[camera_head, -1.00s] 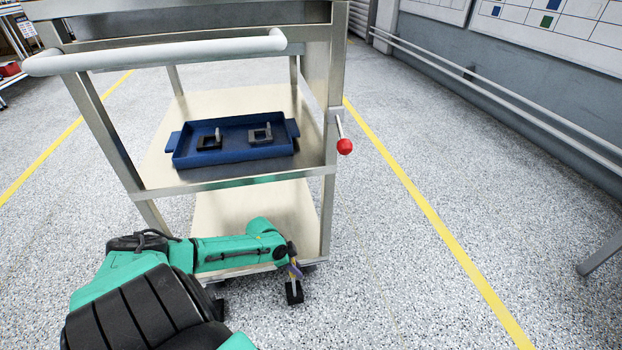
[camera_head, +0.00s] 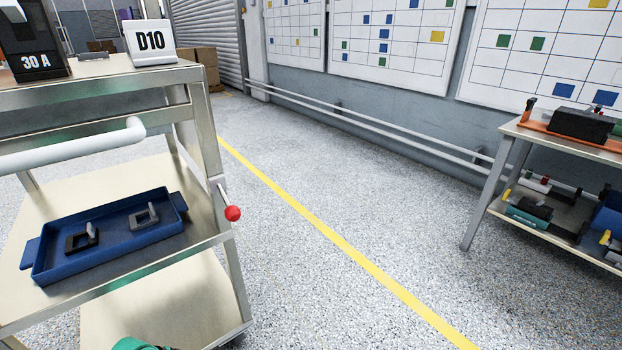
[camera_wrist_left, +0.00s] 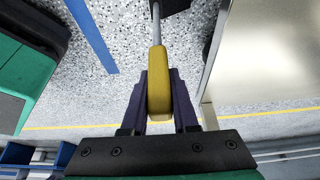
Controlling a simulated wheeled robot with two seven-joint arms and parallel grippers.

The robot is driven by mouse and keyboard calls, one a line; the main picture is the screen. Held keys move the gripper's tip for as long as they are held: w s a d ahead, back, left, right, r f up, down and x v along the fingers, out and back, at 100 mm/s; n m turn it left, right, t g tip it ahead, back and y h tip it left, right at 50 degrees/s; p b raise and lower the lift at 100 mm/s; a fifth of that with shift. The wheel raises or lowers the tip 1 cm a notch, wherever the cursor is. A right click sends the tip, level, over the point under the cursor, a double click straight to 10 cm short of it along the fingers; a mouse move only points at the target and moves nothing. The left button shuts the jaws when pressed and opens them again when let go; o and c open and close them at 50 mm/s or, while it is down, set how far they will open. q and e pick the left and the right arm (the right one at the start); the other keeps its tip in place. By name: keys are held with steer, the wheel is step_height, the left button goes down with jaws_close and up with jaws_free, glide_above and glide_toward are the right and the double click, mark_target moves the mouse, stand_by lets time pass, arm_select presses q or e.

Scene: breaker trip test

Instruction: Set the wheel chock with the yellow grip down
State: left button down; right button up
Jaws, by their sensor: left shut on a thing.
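In the left wrist view my left gripper (camera_wrist_left: 160,85) is shut on the yellow grip (camera_wrist_left: 159,100) of the wheel chock. A thin grey rod runs from the grip to the dark chock body (camera_wrist_left: 174,5), which is cut off by the top edge. Speckled floor shows around it, and a pale flat panel lies to the right. I cannot tell whether the chock touches the floor. In the head view only a green bit of my arm shows at the bottom edge; the gripper and chock are out of that view. My right gripper is in neither view.
A metal cart (camera_head: 212,130) with a red-knobbed lever (camera_head: 232,213) stands at the left. Its shelf holds a blue tray (camera_head: 110,262) with two small brackets. A loaded bench (camera_head: 487,190) stands at the right. Floor with a yellow line (camera_head: 340,242) is clear between them.

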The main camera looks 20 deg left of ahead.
arm_select(q)
steer(key=w+d+r, duration=0.1)
steer(key=d+r, duration=0.3)
steer(key=d, duration=0.6)
steer(key=w+d+r, duration=0.2)
steer(key=d+r, duration=0.1)
steer(key=d, duration=0.6)
steer(key=w+d+r+n+y, duration=0.1)
steer(key=w+d+r+n, duration=0.25)
steer(key=r, duration=0.55)
step_height(320, 180, up, 40)
steer(key=d+n+y+p, duration=0.1)
steer(key=n+p, duration=0.2)
steer(key=p, duration=3)
steer(key=shift+f+n+t+y, duration=0.25)
steer(key=shift+n+t+y, duration=0.1)
steer(key=shift+t+y, duration=0.05)
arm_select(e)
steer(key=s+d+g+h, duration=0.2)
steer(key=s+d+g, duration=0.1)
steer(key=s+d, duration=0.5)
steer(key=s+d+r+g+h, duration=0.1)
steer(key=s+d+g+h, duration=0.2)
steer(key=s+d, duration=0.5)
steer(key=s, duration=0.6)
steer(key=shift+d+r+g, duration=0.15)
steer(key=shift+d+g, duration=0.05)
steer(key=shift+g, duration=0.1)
